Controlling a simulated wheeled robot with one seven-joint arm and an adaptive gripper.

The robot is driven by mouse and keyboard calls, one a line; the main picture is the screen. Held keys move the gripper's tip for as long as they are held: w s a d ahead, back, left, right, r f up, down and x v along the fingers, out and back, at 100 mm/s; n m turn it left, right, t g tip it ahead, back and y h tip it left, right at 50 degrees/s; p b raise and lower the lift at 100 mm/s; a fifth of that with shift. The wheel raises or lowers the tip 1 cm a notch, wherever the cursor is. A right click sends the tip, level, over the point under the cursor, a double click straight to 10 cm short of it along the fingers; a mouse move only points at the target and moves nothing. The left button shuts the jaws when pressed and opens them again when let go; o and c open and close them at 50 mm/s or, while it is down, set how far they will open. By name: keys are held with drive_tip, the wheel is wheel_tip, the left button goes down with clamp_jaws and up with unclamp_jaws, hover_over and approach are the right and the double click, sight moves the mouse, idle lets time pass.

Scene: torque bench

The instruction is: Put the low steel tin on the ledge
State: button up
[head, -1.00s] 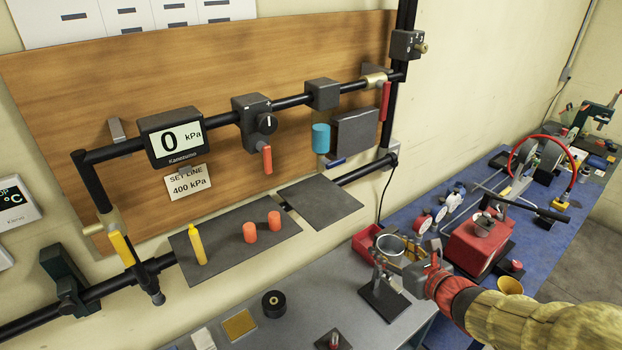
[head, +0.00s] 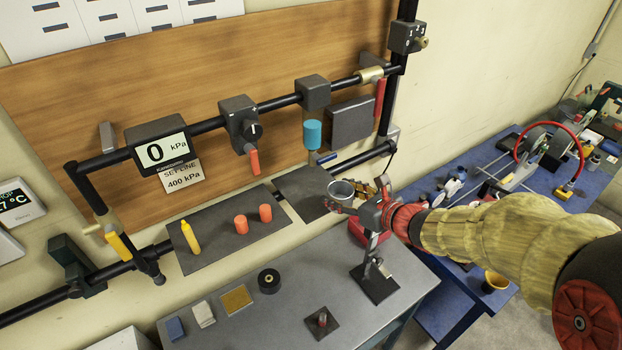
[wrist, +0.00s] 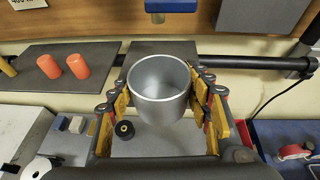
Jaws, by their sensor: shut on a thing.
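The low steel tin (head: 341,190) is a round, open-topped grey cup. In the wrist view the tin (wrist: 160,92) sits upright between my fingers and looks empty. My gripper (head: 357,203) is shut on it from both sides and holds it up above the bench, by the right end of the ledge. The ledge shows as two dark flat plates on the wall: a bare right plate (head: 300,190) and a longer left plate (head: 215,253). The left plate carries a yellow bottle (head: 190,237) and two orange cylinders (head: 240,224).
A blue cylinder (head: 313,134) hangs on the pipework above the right plate. A red lever (head: 254,161) hangs further left. A small stand on a dark base (head: 374,285) is on the grey bench below my gripper. A black roll (head: 269,281) lies further left.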

drive_tip(key=p, duration=0.2)
hover_over(312, 189)
wheel_tip(312, 189, down, 2)
drive_tip(key=shift+f+p, duration=0.25)
drive_tip(key=shift+p, duration=0.25)
drive_tip(key=shift+w+f, duration=0.1)
drive_tip(key=shift+f, duration=0.4)
drive_tip(key=shift+f, duration=0.15)
drive_tip(key=o, duration=1.1)
